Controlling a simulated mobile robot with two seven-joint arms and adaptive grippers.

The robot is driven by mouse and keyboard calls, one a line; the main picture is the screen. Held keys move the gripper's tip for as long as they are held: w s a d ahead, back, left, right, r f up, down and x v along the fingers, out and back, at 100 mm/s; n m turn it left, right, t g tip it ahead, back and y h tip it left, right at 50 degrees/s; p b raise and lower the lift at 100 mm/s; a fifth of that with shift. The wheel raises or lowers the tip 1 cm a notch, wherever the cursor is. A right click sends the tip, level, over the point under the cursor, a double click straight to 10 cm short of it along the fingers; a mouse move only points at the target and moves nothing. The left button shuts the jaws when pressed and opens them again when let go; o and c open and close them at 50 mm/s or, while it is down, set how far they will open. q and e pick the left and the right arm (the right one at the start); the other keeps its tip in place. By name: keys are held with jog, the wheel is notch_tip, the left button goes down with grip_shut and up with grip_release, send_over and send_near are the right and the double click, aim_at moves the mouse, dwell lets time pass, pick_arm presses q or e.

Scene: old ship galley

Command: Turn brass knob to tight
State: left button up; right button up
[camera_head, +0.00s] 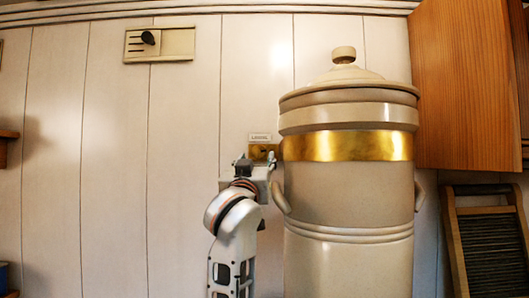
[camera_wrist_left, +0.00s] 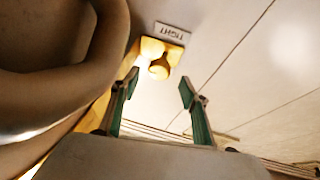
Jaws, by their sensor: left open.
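The brass knob (camera_wrist_left: 159,69) sits on a brass plate (camera_wrist_left: 150,48) on the white wall. A small label (camera_wrist_left: 173,33) beside it reads TIGHT, upside down in the left wrist view. In the head view the brass plate (camera_head: 259,152) and label (camera_head: 260,138) show just left of the large crock; the knob is hard to make out there. My left gripper (camera_wrist_left: 158,85) is open, its green-sided fingers spread, with the knob seen in the gap between the tips. I cannot tell how near the tips are to it. My right gripper is not in view.
A large lidded cream crock (camera_head: 345,195) with a gold band stands close to the right of my left gripper (camera_head: 262,164), its handle (camera_head: 279,198) jutting towards it. A wooden cabinet (camera_head: 465,85) and washboard (camera_head: 490,240) are farther right. The wall on the left is mostly clear.

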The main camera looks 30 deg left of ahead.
aim_at(259, 153)
pick_arm(q)
jog(key=p+x, duration=0.1)
jog(key=x, duration=0.4)
jog(key=shift+w+a+r, duration=0.2)
jog(key=shift+w, duration=0.3)
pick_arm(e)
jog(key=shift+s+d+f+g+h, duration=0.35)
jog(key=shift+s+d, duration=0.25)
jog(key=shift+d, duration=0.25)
pick_arm(q)
jog(key=c, duration=1.1)
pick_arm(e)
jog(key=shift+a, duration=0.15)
